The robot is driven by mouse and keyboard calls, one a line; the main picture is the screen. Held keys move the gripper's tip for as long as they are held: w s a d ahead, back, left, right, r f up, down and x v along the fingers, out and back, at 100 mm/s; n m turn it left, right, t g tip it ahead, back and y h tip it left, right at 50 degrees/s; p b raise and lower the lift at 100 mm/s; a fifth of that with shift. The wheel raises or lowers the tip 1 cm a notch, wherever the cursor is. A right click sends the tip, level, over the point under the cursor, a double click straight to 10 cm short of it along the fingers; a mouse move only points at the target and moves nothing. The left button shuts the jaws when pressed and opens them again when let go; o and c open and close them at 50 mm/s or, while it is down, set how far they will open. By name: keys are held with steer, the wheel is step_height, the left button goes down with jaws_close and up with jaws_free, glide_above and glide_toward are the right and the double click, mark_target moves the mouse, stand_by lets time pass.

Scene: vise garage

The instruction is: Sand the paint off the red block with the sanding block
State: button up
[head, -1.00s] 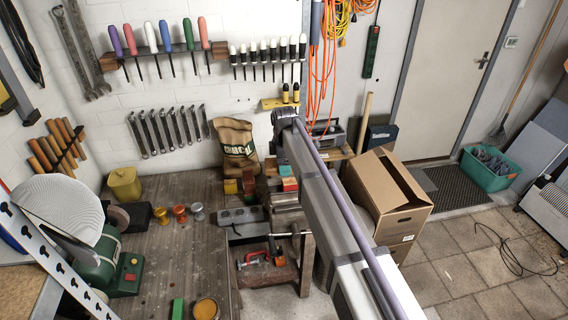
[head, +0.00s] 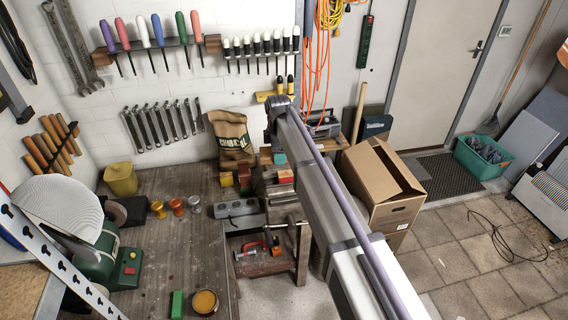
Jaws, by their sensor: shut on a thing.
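My arm reaches from the lower right to the bench, and its end hangs over the vise. My gripper (head: 277,147) is small and mostly hidden there. A small teal piece, apparently the sanding block (head: 279,158), shows just below it, and the gripper is shut on it. The red block (head: 285,176) shows directly under the teal piece, at the top of the grey vise (head: 285,194). At this size I cannot tell whether the two touch, or how much paint is on the red block.
A red and a yellow block (head: 227,180) stand left of the vise by a brown sack (head: 230,140). A grey holder (head: 237,208), small coloured cups (head: 177,206), a green block (head: 177,304) and a round tin (head: 205,302) are on the bench. A cardboard box (head: 383,185) stands right.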

mark_target(280, 174)
steer(key=shift+f, duration=0.1)
step_height(280, 174, down, 8)
steer(key=b, duration=0.7)
steer(key=shift+d+r, duration=0.1)
steer(key=shift+r, duration=0.1)
steer(key=shift+w+d+r, duration=0.15)
steer(key=shift+w+d, duration=0.15)
steer(key=shift+d, duration=0.5)
steer(key=shift+w+d, duration=0.2)
steer(key=shift+d, duration=0.5)
steer(key=shift+w+d, duration=0.25)
steer(key=shift+d, duration=0.5)
steer(key=shift+w+d, duration=0.2)
steer(key=shift+d, duration=0.5)
steer(key=shift+s+a, duration=0.25)
steer(key=shift+a, duration=0.65)
steer(key=shift+s+a, duration=0.3)
steer(key=shift+a, duration=0.55)
steer(key=shift+s+a, duration=0.25)
steer(key=shift+a, duration=0.65)
steer(key=shift+s+a+r+p, duration=0.15)
steer(key=shift+a+r+p, duration=0.3)
steer(key=shift+r+p, duration=0.2)
step_height(280, 174, up, 6)
steer(key=p, duration=0.6)
steer(key=shift+d+r, duration=0.1)
